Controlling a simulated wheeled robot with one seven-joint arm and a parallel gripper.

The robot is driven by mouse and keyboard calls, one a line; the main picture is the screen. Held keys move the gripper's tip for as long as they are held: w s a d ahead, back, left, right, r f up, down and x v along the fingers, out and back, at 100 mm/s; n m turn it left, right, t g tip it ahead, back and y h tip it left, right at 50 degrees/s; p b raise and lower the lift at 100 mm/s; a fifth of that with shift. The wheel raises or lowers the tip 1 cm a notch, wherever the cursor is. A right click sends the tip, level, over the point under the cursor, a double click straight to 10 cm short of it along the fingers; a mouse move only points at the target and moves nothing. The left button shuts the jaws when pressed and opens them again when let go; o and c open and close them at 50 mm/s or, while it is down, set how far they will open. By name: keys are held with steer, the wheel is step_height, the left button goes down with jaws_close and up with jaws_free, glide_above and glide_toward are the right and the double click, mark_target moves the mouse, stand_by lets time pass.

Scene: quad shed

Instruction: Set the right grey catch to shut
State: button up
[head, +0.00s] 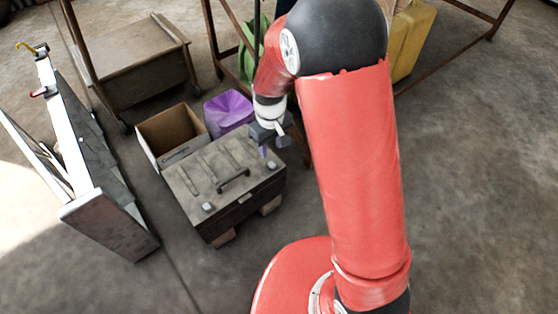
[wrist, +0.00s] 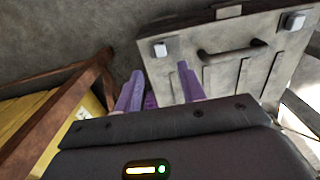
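A grey case (head: 215,180) with a ribbed lid and a dark handle (head: 233,180) sits low on the floor. Its right catch (head: 272,165) is a small pale grey block at the lid's front edge. In the wrist view, where the case appears turned round, this catch (wrist: 160,50) is the left one. The other catch (head: 208,207) is at the opposite front corner, also in the wrist view (wrist: 295,20). I cannot tell either catch's position. My gripper (head: 264,151) is just above the right catch; its purple fingers (wrist: 160,72) are apart and empty.
An open cardboard box (head: 172,135) and a purple object (head: 228,110) stand behind the case. A long white-and-grey panelled object (head: 85,170) stands at left. A brown metal frame and yellow container (head: 412,40) are behind my arm. Floor in front is clear.

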mark_target(272, 164)
step_height(272, 164, down, 8)
steer(key=shift+r+b, duration=0.1)
steer(key=shift+b, duration=0.5)
jaws_close()
